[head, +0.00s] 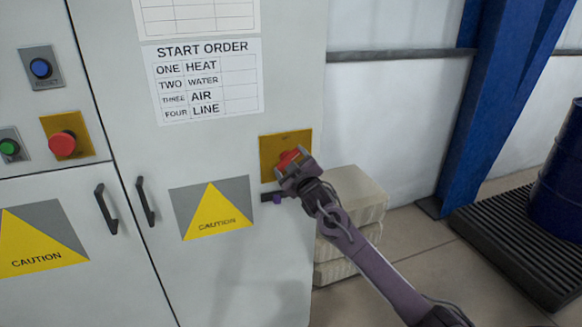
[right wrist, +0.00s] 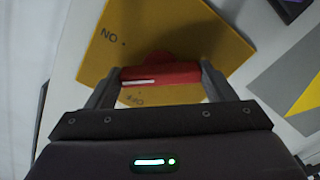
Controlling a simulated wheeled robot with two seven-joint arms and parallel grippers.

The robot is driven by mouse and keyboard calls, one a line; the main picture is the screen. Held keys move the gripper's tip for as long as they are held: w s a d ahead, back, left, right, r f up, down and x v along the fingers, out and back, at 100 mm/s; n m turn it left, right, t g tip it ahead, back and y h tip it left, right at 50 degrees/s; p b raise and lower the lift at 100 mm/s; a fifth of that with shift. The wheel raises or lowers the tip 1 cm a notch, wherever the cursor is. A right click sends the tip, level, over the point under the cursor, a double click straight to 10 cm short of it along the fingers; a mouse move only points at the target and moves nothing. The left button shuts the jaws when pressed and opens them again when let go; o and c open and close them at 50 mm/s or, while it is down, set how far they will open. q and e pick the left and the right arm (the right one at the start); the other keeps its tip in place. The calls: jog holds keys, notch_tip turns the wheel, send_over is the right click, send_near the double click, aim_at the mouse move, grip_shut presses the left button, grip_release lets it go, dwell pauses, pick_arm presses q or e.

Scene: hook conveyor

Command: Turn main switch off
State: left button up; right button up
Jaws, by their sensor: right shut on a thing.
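The main switch is a red rotary handle (head: 289,157) on a yellow plate (head: 272,147) on the grey cabinet door. My right gripper (head: 293,163) reaches it from the lower right. In the right wrist view the gripper (right wrist: 160,85) is shut on the red handle (right wrist: 160,73), with one finger at each end. Part of the handle is hidden by the gripper in the head view. My left gripper is not in view.
A red mushroom button (head: 62,144), a green button (head: 9,147) and a blue reset button (head: 41,68) are on the left panel. A black door handle (head: 145,201) sticks out. Pale blocks (head: 352,200) stand beside the cabinet, near a blue post (head: 480,110).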

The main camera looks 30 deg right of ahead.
jog(key=n+b, duration=0.4)
jog(key=n, duration=0.6)
jog(key=shift+f, duration=0.1)
jog(key=shift+b, duration=0.3)
jog(key=o, duration=1)
jog(key=b+v, duration=0.2)
jog(key=v, duration=0.5)
jog(key=shift+s+a+b, duration=0.1)
jog(key=shift+s+b, duration=0.2)
jog(key=shift+s, duration=0.1)
